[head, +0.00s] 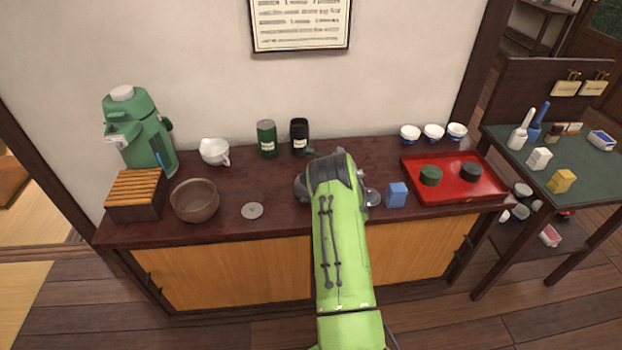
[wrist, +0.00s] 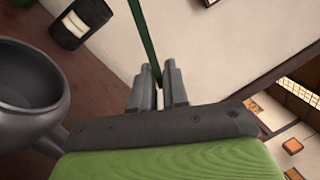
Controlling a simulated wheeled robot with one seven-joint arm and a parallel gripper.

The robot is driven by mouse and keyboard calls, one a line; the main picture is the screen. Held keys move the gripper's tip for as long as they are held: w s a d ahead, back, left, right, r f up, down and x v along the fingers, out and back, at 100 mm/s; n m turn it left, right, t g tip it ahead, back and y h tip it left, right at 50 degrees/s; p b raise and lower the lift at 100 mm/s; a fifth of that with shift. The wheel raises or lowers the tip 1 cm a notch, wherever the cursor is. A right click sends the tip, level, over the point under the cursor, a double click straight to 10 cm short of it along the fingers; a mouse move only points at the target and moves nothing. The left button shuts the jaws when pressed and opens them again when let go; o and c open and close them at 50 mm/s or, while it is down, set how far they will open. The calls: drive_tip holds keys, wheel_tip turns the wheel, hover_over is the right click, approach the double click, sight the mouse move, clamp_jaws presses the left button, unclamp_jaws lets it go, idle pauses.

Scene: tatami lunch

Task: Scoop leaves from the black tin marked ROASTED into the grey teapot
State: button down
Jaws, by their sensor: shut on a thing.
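My gripper (wrist: 158,82) is shut on a thin dark green stick (wrist: 143,38), likely a scoop handle, whose far end leaves the wrist view. The grey teapot (wrist: 30,128) is at left in the wrist view, its round mouth open, apart from my fingers. In the head view my arm hides most of it. The black tin (head: 299,137) stands at the back of the counter, right of a green tin (head: 267,140). Their label words are too small to read. A dark labelled tin (wrist: 80,22) also shows in the wrist view; I cannot tell which.
A grey disc (head: 252,210) lies left of my arm and a blue block (head: 397,195) right of it. A red tray (head: 452,192) holds a green and a black lid. White cups, a white jug (head: 214,151), a brown bowl (head: 194,201) and a green flask (head: 143,135) stand around.

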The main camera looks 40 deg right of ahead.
drive_tip(key=shift+w+a+f+m+g+h+b, duration=0.1)
drive_tip(key=shift+f+m+g+h+b, duration=0.1)
drive_tip(key=shift+f+m+b, duration=0.35)
drive_tip(key=shift+a+f+m+g+h+b, duration=0.1)
drive_tip(key=shift+f+m+g+b, duration=0.15)
drive_tip(key=shift+m+b, duration=0.6)
